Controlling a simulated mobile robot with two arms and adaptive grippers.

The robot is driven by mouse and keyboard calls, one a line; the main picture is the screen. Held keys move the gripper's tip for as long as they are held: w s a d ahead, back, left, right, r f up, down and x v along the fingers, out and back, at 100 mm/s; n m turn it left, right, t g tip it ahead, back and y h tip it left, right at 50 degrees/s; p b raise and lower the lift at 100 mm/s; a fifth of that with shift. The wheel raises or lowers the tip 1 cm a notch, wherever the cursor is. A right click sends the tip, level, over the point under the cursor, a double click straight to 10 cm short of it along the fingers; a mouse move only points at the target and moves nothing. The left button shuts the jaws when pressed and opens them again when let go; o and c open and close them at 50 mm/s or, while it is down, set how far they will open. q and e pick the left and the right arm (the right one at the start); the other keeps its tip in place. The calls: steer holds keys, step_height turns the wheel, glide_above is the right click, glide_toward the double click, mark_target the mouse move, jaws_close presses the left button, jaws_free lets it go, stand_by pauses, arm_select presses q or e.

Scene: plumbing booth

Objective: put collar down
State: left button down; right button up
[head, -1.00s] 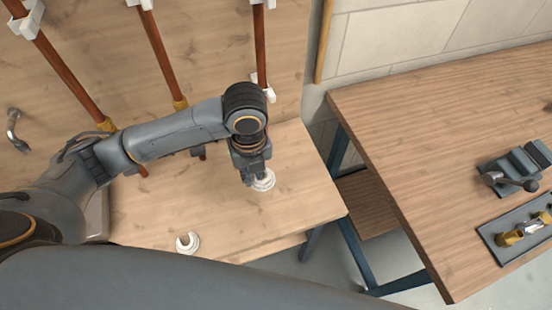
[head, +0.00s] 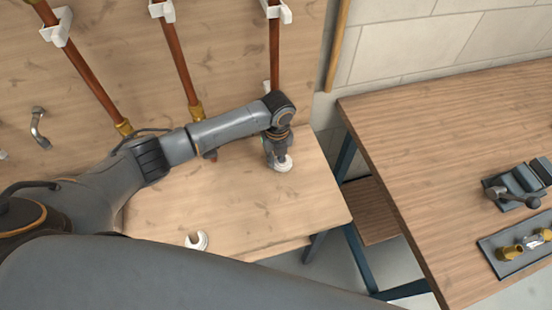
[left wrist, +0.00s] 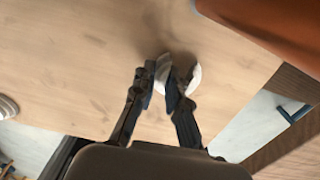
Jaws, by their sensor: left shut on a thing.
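A white ring-shaped collar (head: 284,166) is at the tips of my left gripper (head: 276,158), over the right back part of the wooden bench top. In the left wrist view my left gripper (left wrist: 163,88) is shut on the collar (left wrist: 194,78), and its fingers hide the collar's middle. A dark shadow lies close to it; I cannot tell whether the collar touches the wood. A second white collar with an open side (head: 198,241) lies near the bench's front edge; part of a white piece (left wrist: 8,107) shows at the wrist view's left edge. My right gripper is not in view.
Copper pipes (head: 182,62) in white clips run down the wooden back panel; one stands just behind my left gripper. The bench top (head: 250,205) is clear between the two collars. A second table (head: 440,170) at right carries a vise-like tool (head: 517,188) and a tray (head: 495,249).

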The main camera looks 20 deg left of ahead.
mark_target(277, 161)
arm_select(q)
steer(key=shift+f, duration=0.55)
steer(key=shift+f, duration=0.1)
steer(key=c, duration=1.3)
jaws_free()
steer(key=shift+c, duration=0.2)
step_height(277, 161, up, 12)
steer(key=b, duration=0.2)
